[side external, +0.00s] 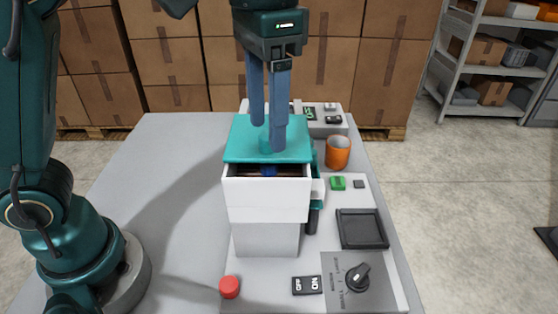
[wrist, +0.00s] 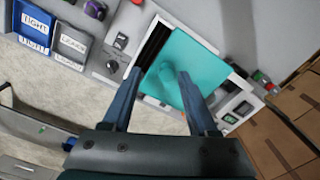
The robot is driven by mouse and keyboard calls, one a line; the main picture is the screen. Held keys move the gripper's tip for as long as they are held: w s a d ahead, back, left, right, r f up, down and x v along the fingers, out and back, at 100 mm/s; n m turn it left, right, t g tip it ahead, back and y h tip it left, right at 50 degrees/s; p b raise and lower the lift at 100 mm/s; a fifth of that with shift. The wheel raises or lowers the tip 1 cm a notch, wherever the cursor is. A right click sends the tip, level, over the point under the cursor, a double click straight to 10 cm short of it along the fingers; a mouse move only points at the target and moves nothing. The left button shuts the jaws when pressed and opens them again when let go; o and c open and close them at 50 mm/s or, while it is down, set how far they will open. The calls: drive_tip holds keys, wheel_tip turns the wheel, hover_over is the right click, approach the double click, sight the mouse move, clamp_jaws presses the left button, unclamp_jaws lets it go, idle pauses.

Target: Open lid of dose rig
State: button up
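The dose rig (side external: 268,200) is a white box standing on the light panel, with a flat teal lid (side external: 240,145) on top. The lid also shows in the wrist view (wrist: 205,60), with a round teal knob (wrist: 169,76) standing on it. Below the lid's front edge, a white drawer-like front has an open top with a dark interior and something small and blue inside. My gripper (side external: 267,135) points down over the lid with its blue fingers apart. In the wrist view my gripper (wrist: 160,110) is open, with the knob showing between its fingers. I cannot tell whether they touch the knob.
An orange mug (side external: 338,152) stands close right of the rig. A dark tray (side external: 362,229), a black rotary knob (side external: 357,277), a green switch (side external: 338,183) and a red button (side external: 229,287) lie around it.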

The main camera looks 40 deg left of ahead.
drive_tip(key=shift+r, duration=1.5)
drive_tip(key=w+d+r+m+t+h, duration=0.2)
drive_tip(key=w+d+r+t+h, duration=0.2)
drive_tip(key=d, duration=0.4)
drive_tip(key=w+d+r+m+t+h, duration=0.2)
drive_tip(key=w+d+r+t+h, duration=0.2)
drive_tip(key=d+t, duration=0.3)
drive_tip(key=shift+w+d+r+t+h, duration=0.35)
drive_tip(key=shift+d+r+h, duration=0.15)
drive_tip(key=shift+d+r, duration=0.35)
drive_tip(key=shift+f, duration=0.1)
